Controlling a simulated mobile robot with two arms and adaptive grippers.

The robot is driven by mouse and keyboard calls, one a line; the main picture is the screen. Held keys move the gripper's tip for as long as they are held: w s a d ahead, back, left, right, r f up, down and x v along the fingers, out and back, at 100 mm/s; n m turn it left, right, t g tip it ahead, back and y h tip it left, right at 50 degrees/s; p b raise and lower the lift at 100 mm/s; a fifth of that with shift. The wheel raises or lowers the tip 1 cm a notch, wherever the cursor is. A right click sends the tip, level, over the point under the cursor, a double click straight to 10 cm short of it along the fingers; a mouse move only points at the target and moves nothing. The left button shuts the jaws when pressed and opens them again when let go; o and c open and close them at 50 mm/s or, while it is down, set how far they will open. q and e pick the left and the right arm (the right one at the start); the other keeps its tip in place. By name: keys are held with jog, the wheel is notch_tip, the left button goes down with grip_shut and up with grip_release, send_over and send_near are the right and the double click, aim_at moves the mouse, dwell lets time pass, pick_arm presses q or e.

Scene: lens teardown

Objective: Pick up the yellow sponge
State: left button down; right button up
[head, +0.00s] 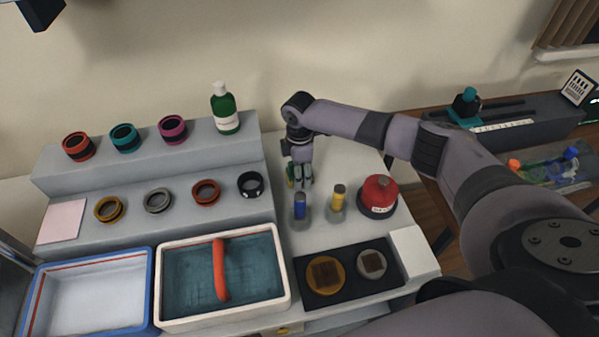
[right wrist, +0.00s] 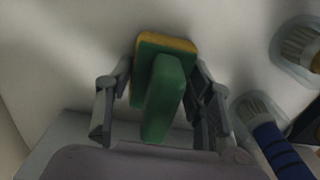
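The yellow sponge (right wrist: 182,45) has a green face and a green grip block. In the right wrist view it lies between the two fingers of my right gripper (right wrist: 163,88), with a narrow gap visible on each side. In the head view my right gripper (head: 301,178) points down at the grey bench behind the blue-handled brush, and only a small green and yellow part of the sponge (head: 290,173) shows beside the fingers. The fingers look open around it. Whether the sponge rests on the bench is hard to tell.
A blue-handled brush (head: 300,207) and a yellow-handled brush (head: 338,198) stand just in front of the gripper. A red dispenser (head: 378,194) is to their right. A stepped shelf (head: 150,208) with lens rings and a green bottle (head: 225,110) stands to the left.

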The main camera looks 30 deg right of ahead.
jog(key=c, duration=0.6)
jog(key=shift+c, duration=0.2)
notch_tip(320, 180, up, 20)
jog(key=b, duration=0.2)
dwell(0.4)
jog(key=o, duration=0.5)
jog(key=c, duration=0.4)
